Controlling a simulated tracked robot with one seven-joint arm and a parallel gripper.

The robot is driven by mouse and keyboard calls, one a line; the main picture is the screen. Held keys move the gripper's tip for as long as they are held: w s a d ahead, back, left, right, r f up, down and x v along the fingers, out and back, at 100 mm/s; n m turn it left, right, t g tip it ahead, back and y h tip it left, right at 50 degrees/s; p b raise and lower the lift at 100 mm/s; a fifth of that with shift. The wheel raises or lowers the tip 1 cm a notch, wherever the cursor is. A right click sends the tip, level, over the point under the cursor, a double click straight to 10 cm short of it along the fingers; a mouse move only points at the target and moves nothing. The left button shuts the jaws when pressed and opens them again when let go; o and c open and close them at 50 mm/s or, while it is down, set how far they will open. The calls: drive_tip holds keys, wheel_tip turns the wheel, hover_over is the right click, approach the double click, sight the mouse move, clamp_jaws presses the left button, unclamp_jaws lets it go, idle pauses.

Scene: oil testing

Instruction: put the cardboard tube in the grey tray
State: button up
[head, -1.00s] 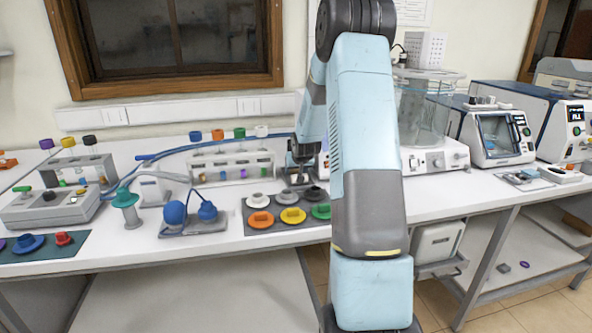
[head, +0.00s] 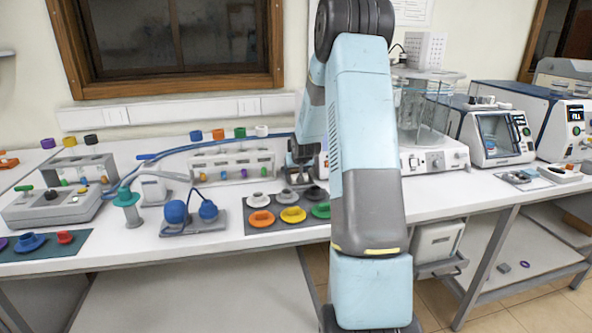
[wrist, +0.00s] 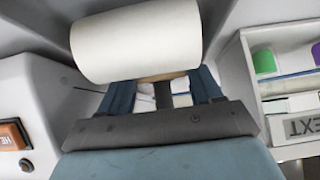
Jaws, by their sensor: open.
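In the wrist view a large white cylinder (wrist: 135,40) lies across the top, just in front of my fingers. A thin tan-brown edge (wrist: 165,77) shows below it, between the fingers; it may be part of the cardboard tube, but most of it is hidden. My gripper (wrist: 165,84) is open, with a blue finger on each side of that edge; I cannot tell whether they touch it. In the head view my gripper (head: 301,160) is low over the back of the bench, partly behind my arm. A shallow grey tray (head: 526,180) with small items lies on the bench at the right.
A dark mat (head: 262,230) with several coloured cups is in front of my gripper. A white rack (head: 232,168) stands to its left. A glass bath (head: 425,110) and bench machines (head: 497,133) stand to the right.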

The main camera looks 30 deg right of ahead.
drive_tip(key=shift+s+f, duration=0.1)
drive_tip(key=shift+s, duration=0.2)
drive_tip(key=v, duration=1)
drive_tip(key=shift+w+d+r, duration=0.1)
drive_tip(key=shift+w+r, duration=0.1)
drive_tip(key=shift+r, duration=0.25)
drive_tip(key=shift+s+r, duration=0.35)
drive_tip(key=shift+r, duration=0.05)
drive_tip(key=s+a+r+n+g, duration=0.2)
drive_tip(key=s+a+r, duration=1)
drive_tip(key=s+a, duration=0.25)
drive_tip(key=s+a+r+y, duration=0.1)
drive_tip(key=s+a, duration=0.3)
drive_tip(key=s, duration=0.7)
drive_tip(key=s+a+r+n+y, duration=0.1)
drive_tip(key=s+a, duration=0.3)
drive_tip(key=s, duration=0.7)
drive_tip(key=shift+s+a+r+g, duration=0.25)
drive_tip(key=shift+s+r+g, duration=0.05)
drive_tip(key=shift+r, duration=0.2)
drive_tip(key=shift+c, duration=0.4)
